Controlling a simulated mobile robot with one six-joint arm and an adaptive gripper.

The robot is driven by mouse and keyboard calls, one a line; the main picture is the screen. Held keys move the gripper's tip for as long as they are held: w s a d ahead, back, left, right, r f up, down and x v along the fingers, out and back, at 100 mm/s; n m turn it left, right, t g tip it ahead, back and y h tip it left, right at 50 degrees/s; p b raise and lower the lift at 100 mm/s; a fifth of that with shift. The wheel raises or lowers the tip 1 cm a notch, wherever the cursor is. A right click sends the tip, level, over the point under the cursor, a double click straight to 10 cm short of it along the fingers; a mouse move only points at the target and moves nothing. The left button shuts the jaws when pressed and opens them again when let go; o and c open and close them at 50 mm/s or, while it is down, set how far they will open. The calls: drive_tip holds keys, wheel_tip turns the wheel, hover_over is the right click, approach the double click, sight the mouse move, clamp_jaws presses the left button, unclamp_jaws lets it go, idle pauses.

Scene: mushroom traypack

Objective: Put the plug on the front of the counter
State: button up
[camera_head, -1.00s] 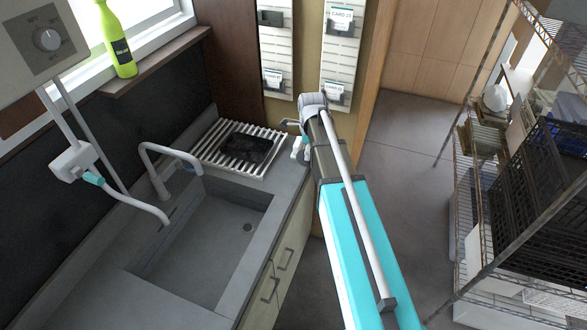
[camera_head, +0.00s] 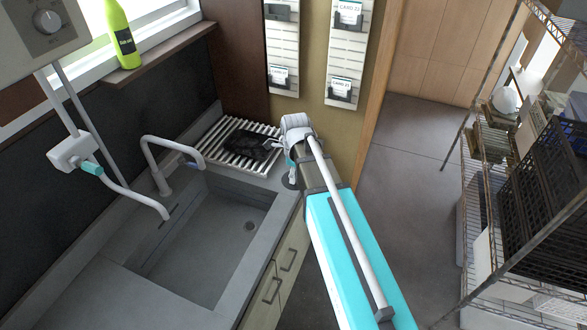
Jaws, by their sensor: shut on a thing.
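A dark round plug (camera_head: 290,182) shows at the right edge of the grey counter (camera_head: 268,185), beside the sink's far right corner. My gripper (camera_head: 289,172) is just above it, largely hidden behind my own wrist and arm, and is shut on the plug. I cannot tell whether the plug touches the counter or hangs slightly above it. The front part of the counter, at the bottom of the picture (camera_head: 130,300), is bare.
A slatted white rack (camera_head: 212,150) holding a dark item (camera_head: 247,145) lies behind the sink. A green bottle (camera_head: 122,35) stands on the window ledge. Wire shelving (camera_head: 470,150) stands at right.

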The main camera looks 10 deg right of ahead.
drive_tip(key=w+f+b, duration=0.2)
drive_tip(key=w, duration=0.2)
drive_tip(key=w+f+b, duration=0.5)
drive_tip(key=w+f, duration=0.1)
drive_tip(key=w, duration=0.1)
drive_tip(key=shift+w+d+b, duration=0.2)
drive_tip(key=shift+w+b, duration=0.15)
drive_tip(key=shift+w+f+b, duration=0.35)
drive_tip(key=shift+w+f, duration=0.05)
drive_tip(key=shift+f, duration=0.1)
drive_tip(key=shift+w+f+b, duration=0.45)
drive_tip(key=shift+f+b, duration=0.1)
drive_tip(key=shift+b, duration=0.1)
drive_tip(key=shift+f+b, duration=1.35)
drive_tip(key=shift+b, duration=0.05)
drive_tip(key=shift+f, duration=0.15)
drive_tip(key=o, duration=1)
drive_tip(key=shift+o, duration=0.2)
